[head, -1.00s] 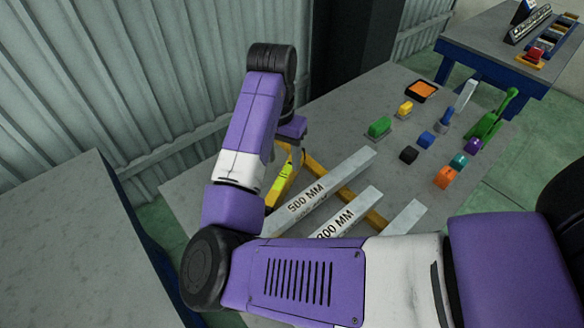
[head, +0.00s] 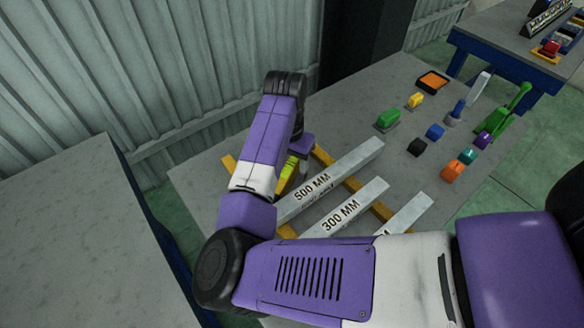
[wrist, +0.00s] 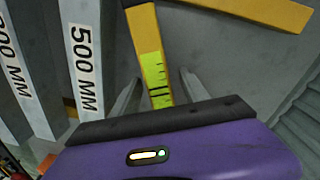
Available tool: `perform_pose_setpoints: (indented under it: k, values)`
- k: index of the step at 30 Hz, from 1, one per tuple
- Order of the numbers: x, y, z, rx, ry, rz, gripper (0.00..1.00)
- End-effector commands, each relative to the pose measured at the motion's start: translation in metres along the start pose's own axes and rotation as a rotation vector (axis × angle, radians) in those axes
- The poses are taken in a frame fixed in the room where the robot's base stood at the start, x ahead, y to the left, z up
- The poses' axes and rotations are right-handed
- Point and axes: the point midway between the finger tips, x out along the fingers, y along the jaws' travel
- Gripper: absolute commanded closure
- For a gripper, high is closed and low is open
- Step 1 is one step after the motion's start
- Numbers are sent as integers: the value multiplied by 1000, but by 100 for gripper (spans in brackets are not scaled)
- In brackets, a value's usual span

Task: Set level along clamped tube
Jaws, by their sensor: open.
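The level, a yellow bar with a lime section and dark marks, shows in the wrist view (wrist: 157,82); its lime part shows in the head view (head: 288,172), partly behind my arm. It lies roughly parallel to the pale tubes. My gripper (wrist: 158,88) is open, with one finger on each side of the level's lime section; I cannot tell whether they touch it. Beside it are the 500 MM tube (head: 345,170) and the 300 MM tube (head: 362,204). A third tube (head: 410,216) is partly hidden by my arm. No clamp is clearly visible on these tubes.
The tubes lie across yellow-orange rails (head: 327,158) on a grey table (head: 345,110). Several small coloured blocks, including a green one (head: 387,120), and a green tool-like object (head: 515,105) stand at the right. A corrugated wall (head: 200,70) is behind. Another grey table (head: 60,230) is at left.

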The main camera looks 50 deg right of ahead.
Motion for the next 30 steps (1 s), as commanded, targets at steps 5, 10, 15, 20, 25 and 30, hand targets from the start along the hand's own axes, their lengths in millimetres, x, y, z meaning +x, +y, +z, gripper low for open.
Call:
perform_pose_setpoints:
  k: [5,10,15,20,25,30]
  values:
    - [0,0,0,0,0,0,79]
    - [0,0,0,0,0,0,100]
    - [-1,0,0,0,0,-1,100]
    - [-1,0,0,0,0,-1,100]
    - [-9,0,0,0,0,-2,100]
    - [-30,2,-1,2,2,-2,100]
